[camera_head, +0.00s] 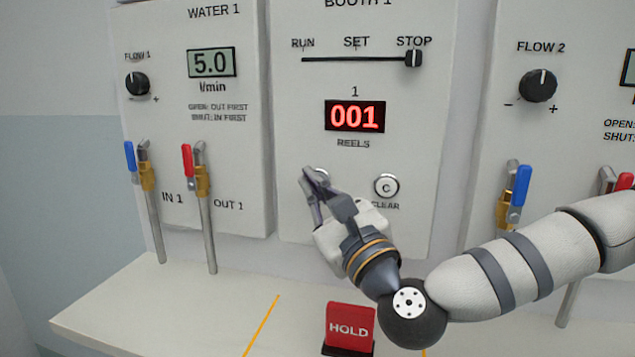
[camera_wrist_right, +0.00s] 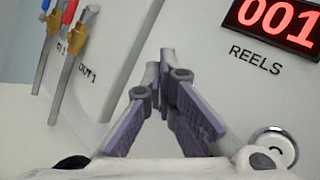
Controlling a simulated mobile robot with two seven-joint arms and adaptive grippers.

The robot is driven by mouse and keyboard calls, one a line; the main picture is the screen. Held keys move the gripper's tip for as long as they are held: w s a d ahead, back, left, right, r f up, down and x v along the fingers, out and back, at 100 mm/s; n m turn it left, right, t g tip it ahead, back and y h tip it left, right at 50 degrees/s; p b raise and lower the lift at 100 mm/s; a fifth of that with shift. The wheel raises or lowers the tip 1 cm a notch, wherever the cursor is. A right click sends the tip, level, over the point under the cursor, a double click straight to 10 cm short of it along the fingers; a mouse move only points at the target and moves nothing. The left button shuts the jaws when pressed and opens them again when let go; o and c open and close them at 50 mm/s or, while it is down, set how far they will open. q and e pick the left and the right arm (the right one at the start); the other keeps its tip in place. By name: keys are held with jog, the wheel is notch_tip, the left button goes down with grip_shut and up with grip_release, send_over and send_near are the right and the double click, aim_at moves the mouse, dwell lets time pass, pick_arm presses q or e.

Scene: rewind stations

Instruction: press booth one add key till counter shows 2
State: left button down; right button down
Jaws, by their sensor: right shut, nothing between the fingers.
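The booth one panel (camera_head: 410,130) carries a red counter (camera_head: 354,116) that reads 001, above the word REELS. The counter also shows at the upper right of the right wrist view (camera_wrist_right: 280,22). My right gripper (camera_head: 309,177) is shut and empty, its fingertips at the lower left of the panel. The round add key (camera_head: 322,173) is mostly hidden behind the fingers, with only a bit of its rim showing. I cannot tell whether the fingertips touch it. In the right wrist view the closed fingers (camera_wrist_right: 163,68) point at the panel. My left gripper is not in view.
The round CLEAR key (camera_head: 386,187) is just right of my gripper. A slider (camera_head: 413,58) stands at STOP. Valves with blue (camera_head: 129,155) and red (camera_head: 187,160) handles are at the left. A red HOLD sign (camera_head: 350,325) stands on the ledge below.

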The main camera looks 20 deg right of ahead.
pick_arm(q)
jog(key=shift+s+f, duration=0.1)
pick_arm(e)
jog(key=shift+w+d, duration=0.25)
jog(key=shift+w, duration=0.1)
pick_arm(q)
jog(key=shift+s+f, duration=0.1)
pick_arm(e)
jog(key=shift+w+d, duration=0.2)
jog(key=shift+w, duration=0.15)
dwell(0.5)
dwell(0.4)
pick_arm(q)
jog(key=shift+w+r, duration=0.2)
pick_arm(e)
jog(key=shift+s+a, duration=0.45)
jog(key=shift+s, duration=0.25)
